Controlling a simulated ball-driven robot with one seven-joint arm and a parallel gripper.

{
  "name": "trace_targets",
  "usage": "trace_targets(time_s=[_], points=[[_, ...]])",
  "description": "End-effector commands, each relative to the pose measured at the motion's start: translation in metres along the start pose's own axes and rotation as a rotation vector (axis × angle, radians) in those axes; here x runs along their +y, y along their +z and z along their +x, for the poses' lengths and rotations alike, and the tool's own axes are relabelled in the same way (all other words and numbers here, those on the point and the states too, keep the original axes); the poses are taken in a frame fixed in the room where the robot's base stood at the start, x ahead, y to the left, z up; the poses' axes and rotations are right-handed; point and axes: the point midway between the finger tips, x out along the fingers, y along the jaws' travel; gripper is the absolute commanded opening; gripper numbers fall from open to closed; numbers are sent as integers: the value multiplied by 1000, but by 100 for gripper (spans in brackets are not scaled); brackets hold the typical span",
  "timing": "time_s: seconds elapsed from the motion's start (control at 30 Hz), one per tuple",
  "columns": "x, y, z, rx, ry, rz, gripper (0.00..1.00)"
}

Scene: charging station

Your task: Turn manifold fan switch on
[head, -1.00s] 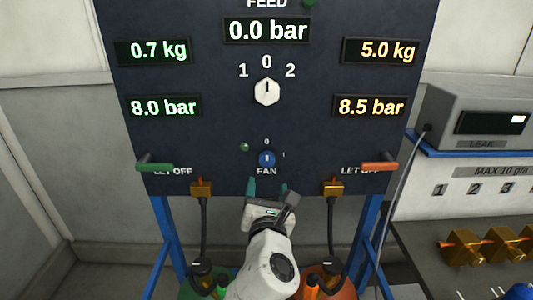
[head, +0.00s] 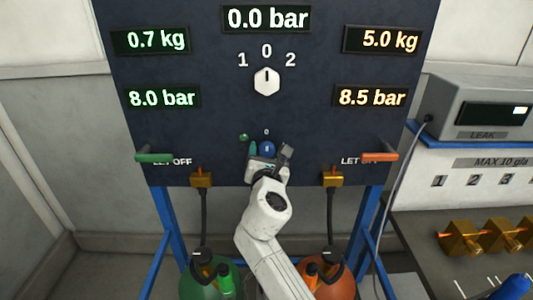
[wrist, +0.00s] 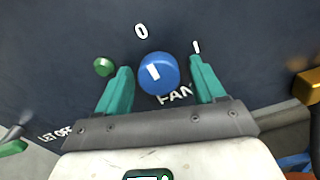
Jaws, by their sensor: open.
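The fan switch is a round blue knob (wrist: 158,73) with a white mark, set low on the dark panel above the word FAN. In the head view the knob (head: 267,148) is partly hidden by my gripper. The mark points toward the 0 label; a second label sits to the upper right. My gripper (wrist: 163,88) is open, with one teal finger on each side of the knob. I cannot tell whether the fingers touch it. In the head view my gripper (head: 267,151) is at the panel's lower middle.
A small green lamp (wrist: 104,67) is left of the knob. A white selector (head: 267,81) is above. A green lever (head: 155,157) and an orange lever (head: 380,157) flank the panel's lower edge. Hoses run down to a green (head: 200,289) and an orange cylinder (head: 341,283).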

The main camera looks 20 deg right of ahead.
Motion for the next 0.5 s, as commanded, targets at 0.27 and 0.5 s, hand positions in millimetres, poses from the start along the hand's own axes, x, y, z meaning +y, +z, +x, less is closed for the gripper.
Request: trace_targets(time_s=[0.27,0.5], points=[[0,0,0,0,0,0,64],[0,0,0,0,0,1,41]])
